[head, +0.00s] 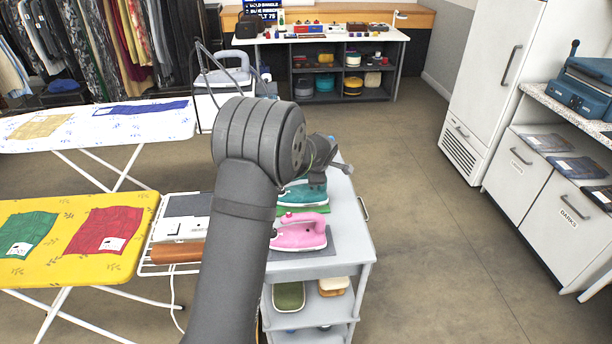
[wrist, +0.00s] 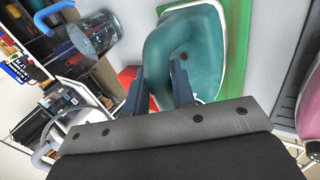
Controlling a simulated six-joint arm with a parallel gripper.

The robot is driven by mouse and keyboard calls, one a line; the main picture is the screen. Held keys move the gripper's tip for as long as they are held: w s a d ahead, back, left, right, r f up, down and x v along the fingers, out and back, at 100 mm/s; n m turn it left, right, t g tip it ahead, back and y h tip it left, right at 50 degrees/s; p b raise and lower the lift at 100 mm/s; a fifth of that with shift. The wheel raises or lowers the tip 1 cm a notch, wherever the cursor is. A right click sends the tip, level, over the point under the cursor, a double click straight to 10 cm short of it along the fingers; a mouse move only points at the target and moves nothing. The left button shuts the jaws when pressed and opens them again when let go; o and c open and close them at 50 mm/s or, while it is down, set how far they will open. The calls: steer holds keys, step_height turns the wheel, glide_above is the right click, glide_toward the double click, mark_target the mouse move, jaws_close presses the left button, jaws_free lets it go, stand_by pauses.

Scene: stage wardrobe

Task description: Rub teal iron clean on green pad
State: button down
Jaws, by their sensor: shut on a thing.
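The teal iron (head: 304,193) rests on the green pad (head: 290,211) on top of the grey cart, just beyond a pink iron. In the wrist view the teal iron (wrist: 207,60) fills the upper middle, with the green pad (wrist: 236,50) showing along its right side. My gripper (wrist: 160,82) is shut on the teal iron's handle, one finger on each side of it. In the head view my arm hides part of the iron and pad, and the gripper (head: 322,165) shows only in part.
The pink iron (head: 298,233) stands on a grey mat near the cart's front, close to the green pad. A yellow ironing board (head: 140,210) with folded cloths is at left. In the wrist view, a clear blue-handled jug (wrist: 93,35) and a red object (wrist: 128,78) are left of the iron.

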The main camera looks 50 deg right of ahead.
steer(key=shift+s+d, duration=0.3)
steer(key=shift+s, duration=0.1)
steer(key=shift+w+a, duration=1.5)
steer(key=shift+a, duration=0.3)
steer(key=shift+w+a, duration=1.45)
steer(key=shift+a, duration=0.3)
steer(key=shift+s+d, duration=1.6)
steer(key=shift+d, duration=0.3)
steer(key=shift+r, duration=4.15)
steer(key=shift+w, duration=0.1)
